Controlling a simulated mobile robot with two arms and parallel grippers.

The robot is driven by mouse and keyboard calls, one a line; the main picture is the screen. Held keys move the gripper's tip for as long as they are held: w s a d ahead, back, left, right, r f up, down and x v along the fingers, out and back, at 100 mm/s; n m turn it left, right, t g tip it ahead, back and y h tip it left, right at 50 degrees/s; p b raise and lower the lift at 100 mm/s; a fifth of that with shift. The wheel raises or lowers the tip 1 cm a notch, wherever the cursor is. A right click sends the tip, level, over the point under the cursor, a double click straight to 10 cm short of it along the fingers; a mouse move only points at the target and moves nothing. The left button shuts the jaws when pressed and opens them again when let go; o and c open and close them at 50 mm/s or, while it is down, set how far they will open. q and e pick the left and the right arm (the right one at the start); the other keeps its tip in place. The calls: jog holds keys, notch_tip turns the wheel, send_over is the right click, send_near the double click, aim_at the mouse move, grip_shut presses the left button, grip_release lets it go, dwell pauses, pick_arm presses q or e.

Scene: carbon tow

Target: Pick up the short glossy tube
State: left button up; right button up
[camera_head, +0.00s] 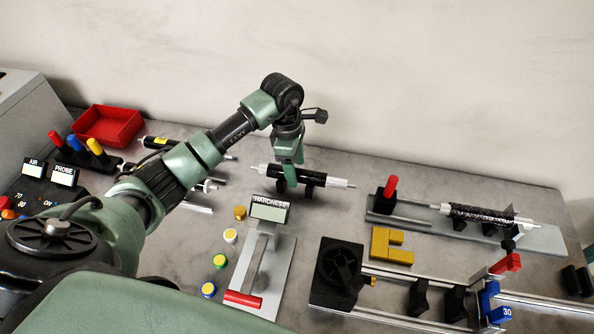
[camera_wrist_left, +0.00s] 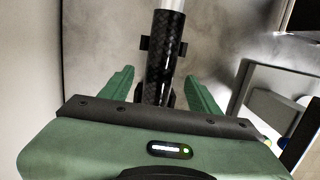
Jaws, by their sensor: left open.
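A black tube (camera_head: 320,179) with pale rod ends lies on dark supports behind the hardness meter. In the left wrist view, the tube (camera_wrist_left: 164,62) has a glossy woven surface and a pale rod (camera_wrist_left: 172,5) at its far end. My left gripper (camera_head: 291,160) is over the tube toward its left part. In the left wrist view, its green fingers (camera_wrist_left: 161,76) are open, one on each side of the tube. The near part of the tube is hidden by the gripper body. My right gripper is not in view.
The hardness meter (camera_head: 269,210) stands just in front of the tube. More black tubes (camera_head: 158,142) lie on the left, partly behind my arm. A red tray (camera_head: 108,125) is at the back left. A rough black tube (camera_head: 482,214) rests on a plate at right.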

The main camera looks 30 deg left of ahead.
pick_arm(q)
jog(key=shift+w+d+f, duration=0.1)
jog(key=shift+f, duration=0.65)
grip_shut()
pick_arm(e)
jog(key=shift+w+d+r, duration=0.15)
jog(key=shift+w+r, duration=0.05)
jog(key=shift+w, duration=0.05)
pick_arm(q)
jog(key=shift+r, duration=0.2)
